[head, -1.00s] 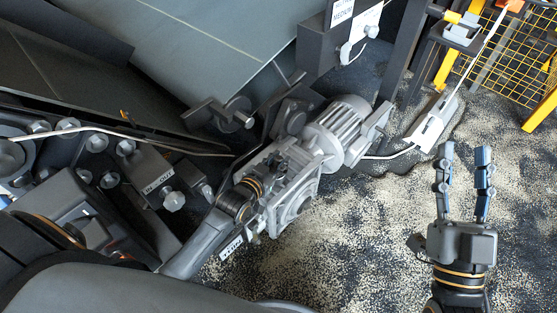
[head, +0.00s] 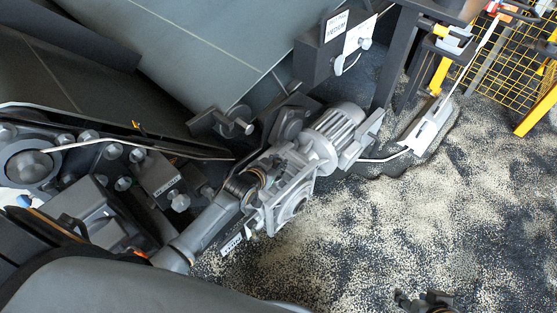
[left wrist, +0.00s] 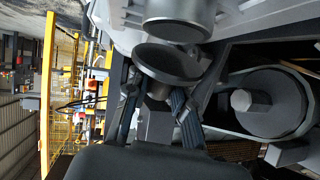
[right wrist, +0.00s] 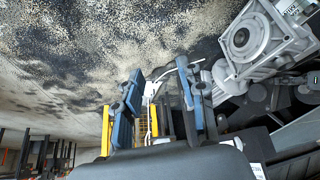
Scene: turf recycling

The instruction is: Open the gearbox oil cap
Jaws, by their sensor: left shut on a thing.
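The grey gearbox (head: 293,200) with its finned motor (head: 336,127) sits in the middle of the head view. My left gripper (head: 262,174) is at its upper left side, with my arm hiding part of the housing. In the left wrist view my left gripper (left wrist: 158,100) is shut on a dark round part (left wrist: 165,63) with a wide disc and a narrower neck. I cannot tell for sure that it is the oil cap.
A grey block with labels (head: 325,50) stands above the motor. A large grey belt (head: 195,50) fills the upper left. Bolts and a roller (head: 30,165) are on the left. A yellow mesh fence (head: 520,65) is at upper right. Granule-covered floor (head: 430,200) lies open at right.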

